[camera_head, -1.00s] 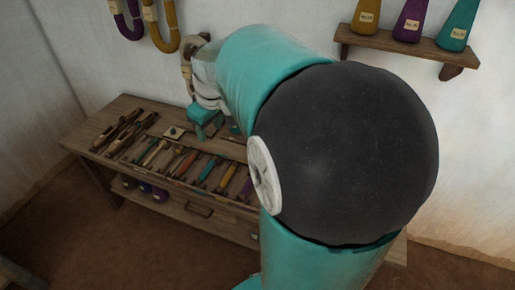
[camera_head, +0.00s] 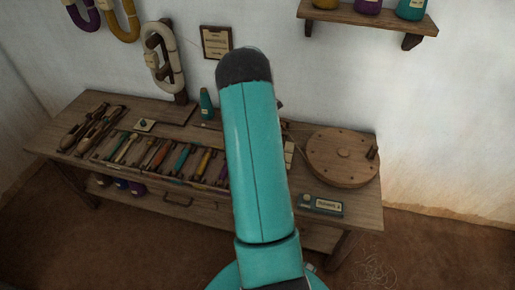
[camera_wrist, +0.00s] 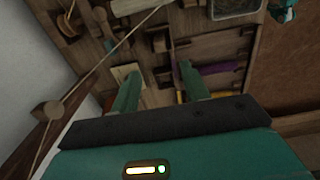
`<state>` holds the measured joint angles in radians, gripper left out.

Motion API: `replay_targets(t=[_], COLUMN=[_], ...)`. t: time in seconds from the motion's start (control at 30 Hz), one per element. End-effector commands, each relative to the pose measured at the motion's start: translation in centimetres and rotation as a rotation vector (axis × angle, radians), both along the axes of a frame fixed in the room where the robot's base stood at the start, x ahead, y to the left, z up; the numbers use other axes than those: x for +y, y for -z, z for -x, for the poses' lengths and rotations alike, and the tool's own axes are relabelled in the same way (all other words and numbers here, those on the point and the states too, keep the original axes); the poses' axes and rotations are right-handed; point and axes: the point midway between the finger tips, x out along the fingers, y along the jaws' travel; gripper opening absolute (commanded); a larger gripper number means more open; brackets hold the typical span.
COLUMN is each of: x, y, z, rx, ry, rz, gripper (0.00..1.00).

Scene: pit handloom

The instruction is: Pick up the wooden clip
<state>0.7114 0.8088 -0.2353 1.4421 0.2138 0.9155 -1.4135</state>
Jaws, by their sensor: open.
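I cannot pick out the wooden clip for certain in either view. Several small brown wooden pieces (camera_wrist: 158,40) lie on the bench beyond my fingertips in the wrist view, too dark and blurred to name. My gripper (camera_wrist: 159,68) is open, its two teal fingers apart with nothing visible held between them. It points toward the bench top. In the head view my own arm covers the middle of the bench and hides the gripper.
The wooden bench (camera_head: 362,205) carries a row of coloured bobbins, dark shuttles (camera_head: 92,128) at left and a round wooden disc (camera_head: 342,157) at right. A purple bobbin (camera_wrist: 218,68) lies beside the right finger. A cord crosses the wrist view at left.

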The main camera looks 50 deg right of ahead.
Motion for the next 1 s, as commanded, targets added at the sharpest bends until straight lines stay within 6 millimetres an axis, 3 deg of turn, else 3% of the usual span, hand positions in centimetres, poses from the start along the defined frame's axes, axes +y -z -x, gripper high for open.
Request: replay_targets(t=[0.1, 0.3, 0.57, 0.83, 1.0], x=[0.2, 0.2, 0.1, -0.1, -0.1], y=[2.6, 5.9, 7.8, 11.6, 11.9], z=[0.0, 0.0, 0.1, 0.3, 0.3], rx=[0.003, 0.002, 0.002, 0.002, 0.0], ry=[-0.001, 0.0, -0.001, 0.0, 0.0], rz=[-0.003, -0.001, -0.001, -0.001, 0.001], gripper=[0.45, 0.45, 0.45, 0.45, 0.45])
